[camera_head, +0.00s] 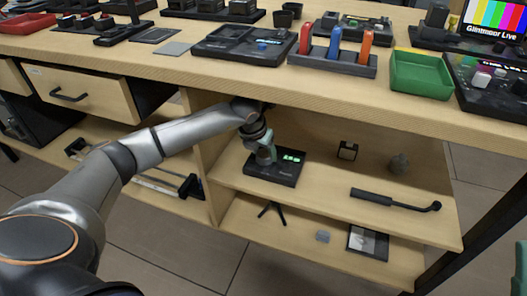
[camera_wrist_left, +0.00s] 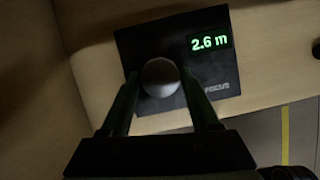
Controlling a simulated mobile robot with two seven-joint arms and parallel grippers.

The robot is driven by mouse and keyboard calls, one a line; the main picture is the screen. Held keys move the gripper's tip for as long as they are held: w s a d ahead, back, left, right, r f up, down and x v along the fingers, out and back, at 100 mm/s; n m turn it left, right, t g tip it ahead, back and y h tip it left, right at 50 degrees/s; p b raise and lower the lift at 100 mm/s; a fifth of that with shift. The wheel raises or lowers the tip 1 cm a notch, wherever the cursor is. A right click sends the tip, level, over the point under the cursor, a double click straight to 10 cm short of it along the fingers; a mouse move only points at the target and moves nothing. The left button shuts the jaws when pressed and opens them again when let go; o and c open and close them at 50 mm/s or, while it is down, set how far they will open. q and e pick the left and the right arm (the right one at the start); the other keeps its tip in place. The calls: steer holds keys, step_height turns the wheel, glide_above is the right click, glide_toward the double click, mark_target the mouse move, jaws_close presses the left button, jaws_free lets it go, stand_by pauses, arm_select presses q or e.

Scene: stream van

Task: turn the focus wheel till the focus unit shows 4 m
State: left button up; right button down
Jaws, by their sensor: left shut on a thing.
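The focus unit (camera_head: 287,167) is a flat black box with a green display, on the upper shelf under the counter. In the left wrist view the focus unit (camera_wrist_left: 224,101) shows the display (camera_wrist_left: 209,43), which reads 2.6 m. The focus wheel (camera_wrist_left: 160,74) is a round grey knob left of the display. My left gripper (camera_head: 264,158) reaches in under the counter from the left and covers the wheel in the head view. In the left wrist view my left gripper (camera_wrist_left: 160,95) has a finger on each side of the wheel and is shut on it.
The wooden counter (camera_head: 215,74) overhangs the shelf, close above my left arm. An upright panel (camera_head: 198,161) bounds the shelf on the left.

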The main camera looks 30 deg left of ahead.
mark_target(264, 153)
arm_select(q)
steer(key=c, duration=0.4)
steer(key=shift+a+m+h, duration=0.1)
steer(key=shift+m+h, duration=0.3)
steer(key=shift+m, duration=0.5)
steer(key=shift+m+h+p, duration=0.4)
steer(key=shift+m, duration=0.7)
arm_select(e)
steer(key=shift+d+r, duration=0.1)
steer(key=shift+r, duration=0.4)
arm_select(q)
steer(key=o, duration=1.3)
steer(key=shift+o, duration=0.2)
steer(key=p+v, duration=0.1)
steer(key=v, duration=0.2)
steer(key=shift+r, duration=0.35)
steer(key=s+a+p, duration=0.2)
steer(key=s+a, duration=0.1)
steer(key=s, duration=0.8)
steer(key=shift+s+f, duration=0.3)
arm_select(e)
step_height(264, 153, up, 3)
steer(key=shift+d+r+n, duration=0.1)
steer(key=shift+n, duration=0.3)
